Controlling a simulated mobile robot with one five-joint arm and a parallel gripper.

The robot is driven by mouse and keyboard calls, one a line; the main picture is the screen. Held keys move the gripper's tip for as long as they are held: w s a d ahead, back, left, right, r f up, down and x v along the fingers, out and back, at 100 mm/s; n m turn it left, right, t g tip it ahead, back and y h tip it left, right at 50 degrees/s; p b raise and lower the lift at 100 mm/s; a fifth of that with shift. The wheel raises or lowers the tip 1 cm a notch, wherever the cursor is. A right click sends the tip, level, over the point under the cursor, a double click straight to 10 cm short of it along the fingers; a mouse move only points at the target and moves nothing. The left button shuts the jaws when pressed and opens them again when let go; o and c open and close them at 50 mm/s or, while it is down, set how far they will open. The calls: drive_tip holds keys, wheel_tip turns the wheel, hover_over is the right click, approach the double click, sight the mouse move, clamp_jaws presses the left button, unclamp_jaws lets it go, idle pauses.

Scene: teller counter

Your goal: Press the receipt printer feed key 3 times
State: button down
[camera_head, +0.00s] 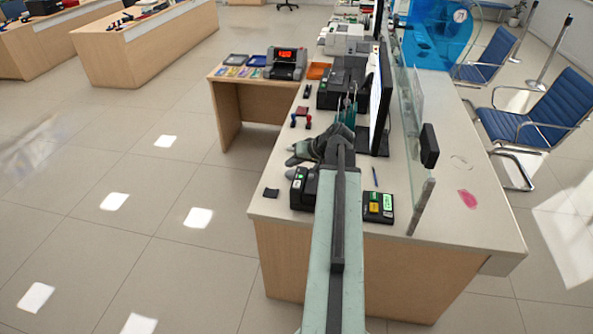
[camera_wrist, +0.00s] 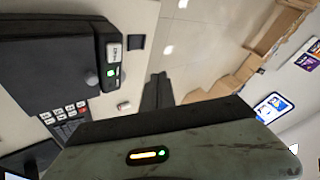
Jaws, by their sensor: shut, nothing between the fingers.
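The receipt printer appears to be the black box (camera_head: 301,190) with green-lit marks at the near left of the counter. In the wrist view a black housing (camera_wrist: 45,62) fills the left side. A pale key (camera_wrist: 113,52), likely the feed key, sits on its right end, above a small green light (camera_wrist: 112,71). My gripper (camera_head: 291,161) is by the printer's far side in the head view, partly hidden by my arm. In the wrist view its dark fingers (camera_wrist: 157,82) are shut and empty, right of the key and apart from it in the picture. Contact is not visible.
A keypad (camera_wrist: 66,117) lies below the housing in the wrist view. A small black pad (camera_head: 271,193) lies left of the printer. A device with lit displays (camera_head: 378,206), a monitor (camera_head: 380,105) and a glass screen (camera_head: 408,140) stand to the right. Stamps (camera_head: 301,120) stand beyond.

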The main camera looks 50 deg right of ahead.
sight(299, 184)
drive_tip(key=shift+s+d+r+t, duration=0.15)
drive_tip(key=shift+s+d+r, duration=0.2)
drive_tip(key=shift+d, duration=0.25)
drive_tip(key=shift+s+d+r+t, duration=0.15)
drive_tip(key=shift+s+d+r, duration=0.1)
drive_tip(key=shift+d+r, duration=0.25)
drive_tip(key=shift+f, duration=0.15)
wheel_tip(299, 184, down, 9)
drive_tip(key=b, duration=0.8)
drive_tip(key=shift+b, duration=0.4)
idle(0.4)
drive_tip(key=shift+f+b, duration=0.25)
drive_tip(key=shift+b, duration=0.05)
